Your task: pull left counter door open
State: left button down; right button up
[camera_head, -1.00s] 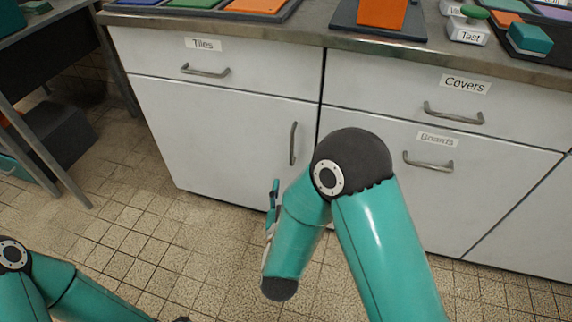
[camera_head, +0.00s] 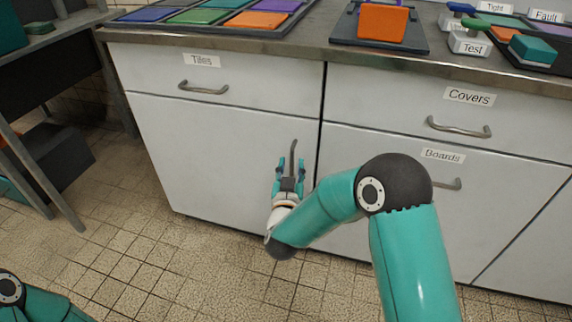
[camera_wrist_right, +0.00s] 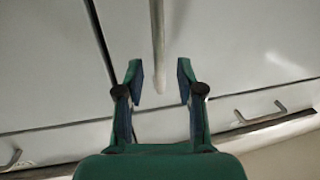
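The left counter door (camera_head: 205,150) is a white panel under the drawer labelled Tiles, and it looks shut. Its vertical grey handle (camera_head: 293,150) is near the door's right edge. My right gripper (camera_head: 290,165) is open at the handle, one finger on each side of its lower part. In the right wrist view the handle (camera_wrist_right: 158,40) runs down between the open fingertips (camera_wrist_right: 160,75), with a gap visible on both sides. How deep the fingers reach around it is hard to tell. My left gripper is out of view.
The Tiles drawer handle (camera_head: 203,89) is above the door. The Covers handle (camera_head: 458,127) and the Boards handle (camera_head: 445,184) are to the right, the latter partly behind my right arm. Tiled floor (camera_head: 130,240) before the door is clear. A dark table (camera_head: 45,80) stands left.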

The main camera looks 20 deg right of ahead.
jog(key=shift+x, duration=1.4)
grip_shut()
